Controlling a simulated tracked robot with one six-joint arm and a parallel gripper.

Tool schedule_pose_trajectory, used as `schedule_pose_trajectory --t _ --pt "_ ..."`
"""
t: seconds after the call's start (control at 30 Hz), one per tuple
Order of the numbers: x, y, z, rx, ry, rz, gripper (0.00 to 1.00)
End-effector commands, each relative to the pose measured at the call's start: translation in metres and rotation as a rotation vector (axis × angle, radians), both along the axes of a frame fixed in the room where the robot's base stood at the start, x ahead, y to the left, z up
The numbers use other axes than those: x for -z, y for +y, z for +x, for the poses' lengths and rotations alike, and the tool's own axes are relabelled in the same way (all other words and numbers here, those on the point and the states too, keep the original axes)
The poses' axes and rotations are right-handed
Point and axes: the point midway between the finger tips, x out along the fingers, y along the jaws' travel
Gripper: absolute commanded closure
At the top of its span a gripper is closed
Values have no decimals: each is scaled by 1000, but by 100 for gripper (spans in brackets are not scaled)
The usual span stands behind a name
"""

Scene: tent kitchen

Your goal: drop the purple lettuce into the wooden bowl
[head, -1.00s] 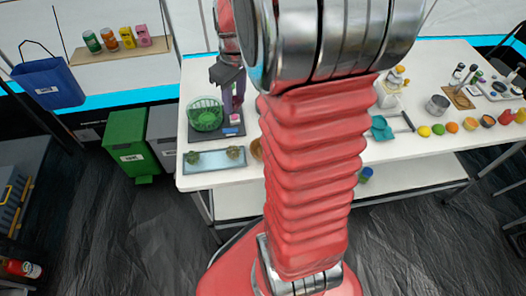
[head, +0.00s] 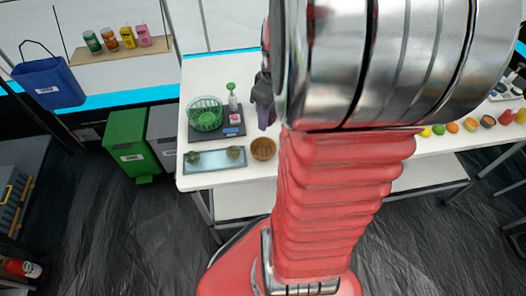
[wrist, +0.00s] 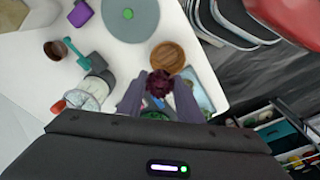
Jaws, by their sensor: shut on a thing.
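The purple lettuce (wrist: 159,84) is a small, dark, ruffled head between my fingertips in the wrist view. My gripper (wrist: 158,95) is shut on it and holds it above the white table. The wooden bowl (wrist: 167,57) is round and brown, just beyond the lettuce in the wrist view. In the head view the bowl (head: 263,148) stands near the table's front edge, and my gripper (head: 266,117) is just above it in the picture, pointing down. The lettuce cannot be made out there. The bowl's visible inside looks empty.
A glass tray (head: 214,161) with two green heads lies left of the bowl. Behind it are a green basket (head: 206,114) and a green-topped bottle (head: 232,97). A jar (wrist: 92,92) and a teal ladle (wrist: 76,52) are left of my gripper in the wrist view.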

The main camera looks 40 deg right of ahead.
Motion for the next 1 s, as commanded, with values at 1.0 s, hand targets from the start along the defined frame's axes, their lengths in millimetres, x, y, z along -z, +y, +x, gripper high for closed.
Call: schedule_pose_trajectory --t 1.0 --pt "54 -1 0 2 -1 -1 64"
